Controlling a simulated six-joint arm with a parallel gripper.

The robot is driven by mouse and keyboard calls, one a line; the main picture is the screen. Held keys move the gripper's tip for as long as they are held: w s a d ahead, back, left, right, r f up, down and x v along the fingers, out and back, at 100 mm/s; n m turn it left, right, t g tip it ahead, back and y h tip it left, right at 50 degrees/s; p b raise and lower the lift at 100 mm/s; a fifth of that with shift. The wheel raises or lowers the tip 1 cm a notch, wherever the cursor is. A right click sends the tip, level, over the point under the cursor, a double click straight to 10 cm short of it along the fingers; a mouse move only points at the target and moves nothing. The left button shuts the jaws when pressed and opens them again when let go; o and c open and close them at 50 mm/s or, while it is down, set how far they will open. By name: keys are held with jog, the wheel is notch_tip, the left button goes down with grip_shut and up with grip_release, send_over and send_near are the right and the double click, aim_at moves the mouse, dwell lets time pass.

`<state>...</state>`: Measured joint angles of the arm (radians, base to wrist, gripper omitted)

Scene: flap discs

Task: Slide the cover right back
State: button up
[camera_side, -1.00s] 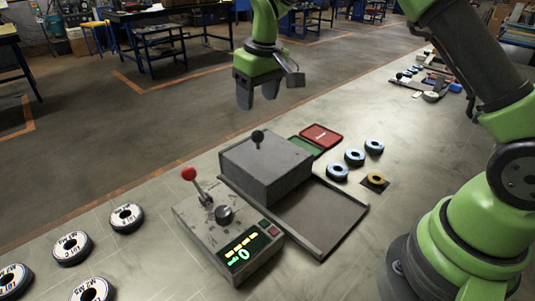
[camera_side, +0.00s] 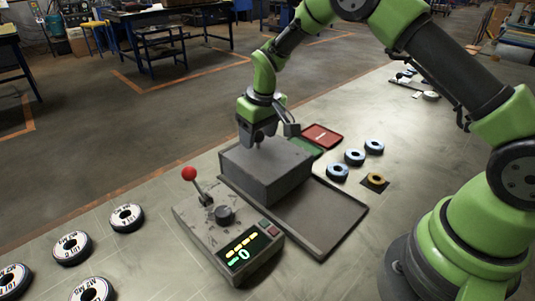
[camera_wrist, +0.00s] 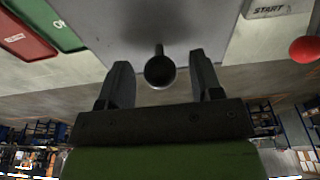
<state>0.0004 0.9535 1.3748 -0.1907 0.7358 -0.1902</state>
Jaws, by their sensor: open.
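The cover (camera_side: 264,176) is a grey box-shaped lid at the far end of a flat grey tray with raised rails (camera_side: 318,222). A dark round knob on a short stem stands on its top; the knob shows in the wrist view (camera_wrist: 160,71). My gripper (camera_side: 258,138) is over the top of the cover, its fingers pointing down around the knob. In the wrist view my gripper (camera_wrist: 162,80) is open, with one finger on each side of the knob and gaps showing. In the side view the knob is mostly hidden by the fingers.
A control box with a red-balled lever (camera_side: 189,174), a dark dial and a lit display (camera_side: 246,250) stands beside the rails. Several blue-white discs (camera_side: 355,157) and a yellow one lie right; labelled discs (camera_side: 127,217) lie left.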

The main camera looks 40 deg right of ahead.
jog(key=c, duration=0.7)
jog(key=shift+s, duration=7.2)
jog(key=o, duration=0.7)
jog(key=shift+w, duration=0.1)
notch_tip(320, 180, up, 8)
